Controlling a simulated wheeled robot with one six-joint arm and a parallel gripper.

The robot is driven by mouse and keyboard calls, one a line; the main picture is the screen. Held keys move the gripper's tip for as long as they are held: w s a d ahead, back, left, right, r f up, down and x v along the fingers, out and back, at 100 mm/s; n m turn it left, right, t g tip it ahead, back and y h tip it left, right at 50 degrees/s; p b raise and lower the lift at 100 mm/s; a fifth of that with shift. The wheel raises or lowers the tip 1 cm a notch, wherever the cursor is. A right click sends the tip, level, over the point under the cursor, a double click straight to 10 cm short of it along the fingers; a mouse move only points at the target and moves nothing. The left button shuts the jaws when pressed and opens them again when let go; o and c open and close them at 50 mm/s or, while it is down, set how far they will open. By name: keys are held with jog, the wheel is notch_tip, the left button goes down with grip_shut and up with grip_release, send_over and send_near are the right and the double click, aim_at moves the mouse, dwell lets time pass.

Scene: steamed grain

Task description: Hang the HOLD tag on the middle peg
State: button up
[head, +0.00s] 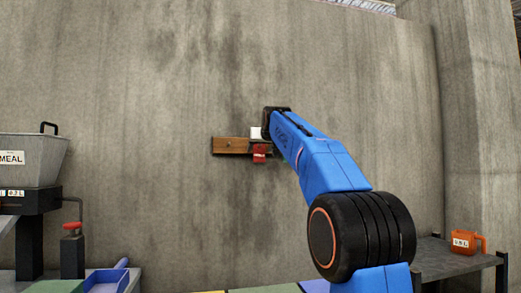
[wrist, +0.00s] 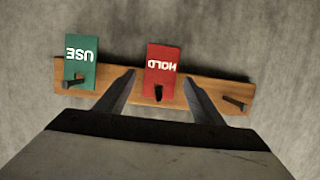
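The red HOLD tag (wrist: 163,66) shows upside down in the wrist view, at the middle of the wooden peg board (wrist: 218,94). The dark middle peg (wrist: 158,93) shows at the tag's hole, and the tag appears to hang on it. My gripper (wrist: 159,77) is open, one finger on each side of the tag, with a gap visible on both sides. In the head view my gripper (head: 268,132) is at the board (head: 230,146), and the red tag (head: 260,155) hangs below it. My arm hides the board's right part there.
A green USE tag (wrist: 82,62) hangs on the peg at the left in the wrist view. The peg at the right (wrist: 235,101) is bare. In the head view, a grey MEAL hopper (head: 35,160) stands left and an orange jug (head: 466,242) sits on a shelf at right.

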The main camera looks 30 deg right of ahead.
jog(key=v, duration=1.7)
jog(key=s+a+f+n+g+y, duration=0.1)
jog(key=s+a+f, duration=0.35)
jog(key=f, duration=0.45)
jog(key=s+a+f+g+y, duration=0.1)
jog(key=s+a+f+g, duration=0.3)
jog(key=f, duration=0.6)
jog(key=s+a+f+n+t+y, duration=0.1)
jog(key=s+a+f, duration=0.2)
jog(key=s+f, duration=0.45)
jog(key=s+a+f+g, duration=0.1)
jog(key=s+a+f, duration=0.1)
jog(key=s+f, duration=0.5)
jog(key=s+a+f+g, duration=0.2)
jog(key=s+f, duration=0.5)
jog(key=f, duration=0.9)
jog(key=s+a+f+n+g+y, duration=0.1)
jog(key=s+a+f+g, duration=0.1)
jog(key=s+f, duration=0.6)
notch_tip(320, 180, down, 4)
jog(key=shift+a+f, duration=0.1)
jog(key=shift+a, duration=0.2)
